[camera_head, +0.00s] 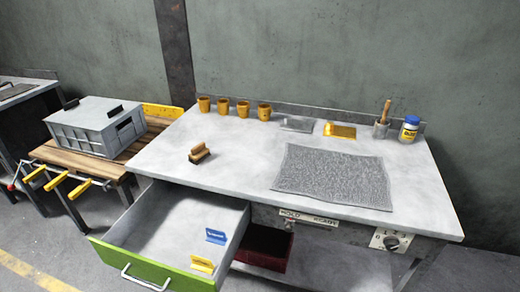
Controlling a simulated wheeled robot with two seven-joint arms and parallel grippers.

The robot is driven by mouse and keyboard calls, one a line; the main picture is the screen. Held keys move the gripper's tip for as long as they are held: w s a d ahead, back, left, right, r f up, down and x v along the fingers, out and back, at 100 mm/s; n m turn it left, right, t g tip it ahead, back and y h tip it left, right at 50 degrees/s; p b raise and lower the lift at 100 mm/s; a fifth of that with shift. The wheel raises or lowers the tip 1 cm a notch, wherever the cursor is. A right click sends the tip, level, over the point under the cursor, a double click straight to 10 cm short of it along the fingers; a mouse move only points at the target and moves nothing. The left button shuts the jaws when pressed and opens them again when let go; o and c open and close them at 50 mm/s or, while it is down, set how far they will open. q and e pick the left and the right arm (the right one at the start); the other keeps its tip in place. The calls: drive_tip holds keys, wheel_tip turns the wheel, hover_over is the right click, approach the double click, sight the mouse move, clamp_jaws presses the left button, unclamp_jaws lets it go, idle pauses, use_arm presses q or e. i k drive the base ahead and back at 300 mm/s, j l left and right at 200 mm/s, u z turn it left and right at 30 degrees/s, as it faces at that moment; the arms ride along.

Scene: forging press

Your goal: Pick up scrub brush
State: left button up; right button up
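The scrub brush (199,152) lies on the left part of the grey workbench top (235,155). It has a light wooden handle block on top and a dark lower part. Nothing touches it and the bench around it is clear. Neither of my grippers shows in the head view.
An open drawer with a green front (150,268) juts out below the brush, holding a blue card (215,236) and a yellow card (202,265). Several yellow cups (242,108) line the back edge. A grey mat (333,176) covers the right middle. A grey crate (97,126) stands left.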

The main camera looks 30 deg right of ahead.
sight(200, 152)
drive_tip(key=i+j+z, duration=0.15)
drive_tip(key=z, duration=0.25)
drive_tip(key=j+z, duration=0.4)
drive_tip(key=i+j+z, duration=0.1)
drive_tip(key=j+z, duration=0.15)
drive_tip(key=z, duration=0.15)
drive_tip(key=j+z, duration=0.3)
drive_tip(key=z, duration=0.15)
drive_tip(key=j+z, duration=0.4)
